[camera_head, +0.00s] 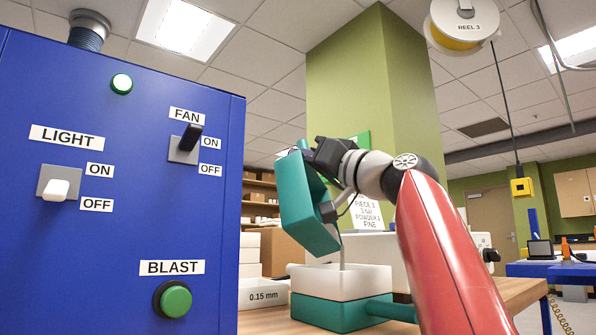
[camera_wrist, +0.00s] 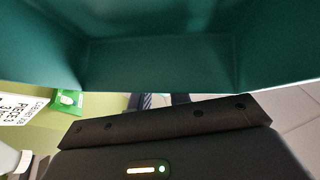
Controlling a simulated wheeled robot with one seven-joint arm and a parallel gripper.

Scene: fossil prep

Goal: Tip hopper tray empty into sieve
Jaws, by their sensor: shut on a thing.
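The teal hopper tray (camera_head: 305,208) hangs in my gripper (camera_head: 326,165), which is shut on it, and is tilted steeply. A thin pale stream runs down from near its lower corner toward the white-walled sieve (camera_head: 340,279) below. The sieve sits on a teal base (camera_head: 335,313) with a bar-like handle reaching right. The sieve's inside is hidden by its wall. In the wrist view, the tray's teal wall (camera_wrist: 160,60) fills the top, above the dark gripper (camera_wrist: 165,125). I cannot tell how much is left in the tray.
A blue cabinet (camera_head: 130,230) with light, fan and blast controls stands close on the left. A white frame marked 0.15 mm (camera_head: 265,294) lies beside the sieve on the wooden bench (camera_head: 275,322). A paper sign (camera_head: 368,213) and a green pillar (camera_head: 370,90) stand behind.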

